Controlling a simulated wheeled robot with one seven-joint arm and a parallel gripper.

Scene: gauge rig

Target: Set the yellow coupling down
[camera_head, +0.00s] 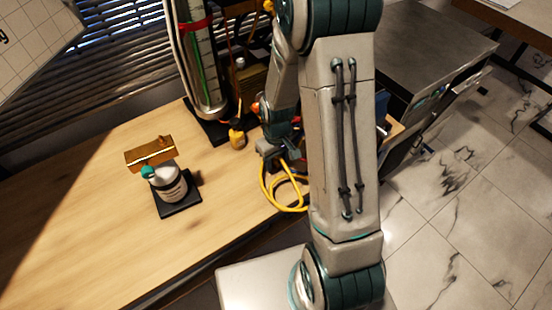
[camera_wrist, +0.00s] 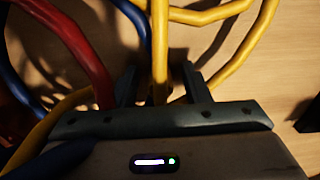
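My gripper (camera_head: 268,150) is low over the wooden table, beside the looped yellow hose (camera_head: 285,205). In the wrist view, the two dark fingers of my gripper (camera_wrist: 160,82) stand apart. The yellow hose (camera_wrist: 159,45) runs between them, with a gap on each side. I cannot make out the yellow coupling for certain; any part of it at the fingers is hidden. A small yellow-orange piece (camera_head: 237,139) sits by the gauge stand, but I cannot tell whether it is the coupling.
The gauge stand (camera_head: 200,60) with its tall tube is at the back of the wooden table (camera_head: 90,235). A white-and-black device (camera_head: 170,185) stands on a dark base at left. Red (camera_wrist: 78,45) and blue (camera_wrist: 22,95) hoses crowd the wrist view's left. The table's front left is clear.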

